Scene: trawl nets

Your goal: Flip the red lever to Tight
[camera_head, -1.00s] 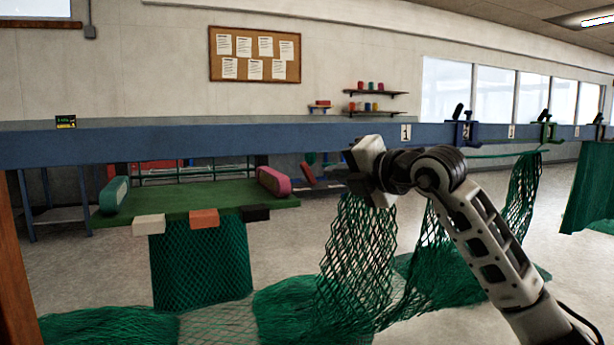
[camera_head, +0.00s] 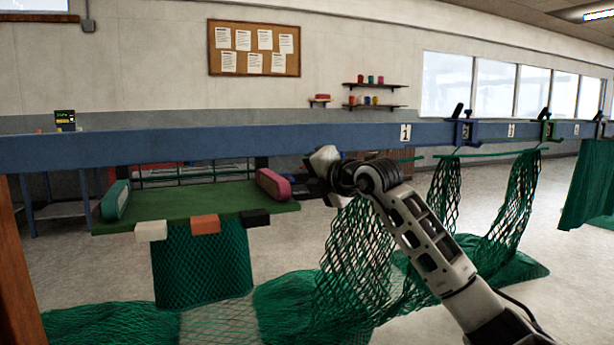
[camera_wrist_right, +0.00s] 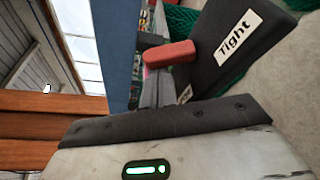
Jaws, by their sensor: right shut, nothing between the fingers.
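In the right wrist view, the red lever's (camera_wrist_right: 170,53) block-shaped end stands out beside a black plate (camera_wrist_right: 257,40). The white "Tight" label (camera_wrist_right: 237,38) on that plate is to the right of the red end. Another white label (camera_wrist_right: 185,95) is mostly hidden by my gripper. My right gripper (camera_head: 320,166) is shut and empty, in front of the blue beam; its dark edge (camera_wrist_right: 165,116) fills the lower wrist view, with a visible gap to the red end. I cannot pick out the lever in the head view. My left gripper is out of view.
The long blue beam (camera_head: 200,147) crosses the head view. Green netting (camera_head: 355,250) hangs and lies below it. A green-topped table (camera_head: 190,206) is at left. Clamps (camera_head: 463,130) sit along the beam at right. Orange-brown boards (camera_wrist_right: 40,102) show in the wrist view.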

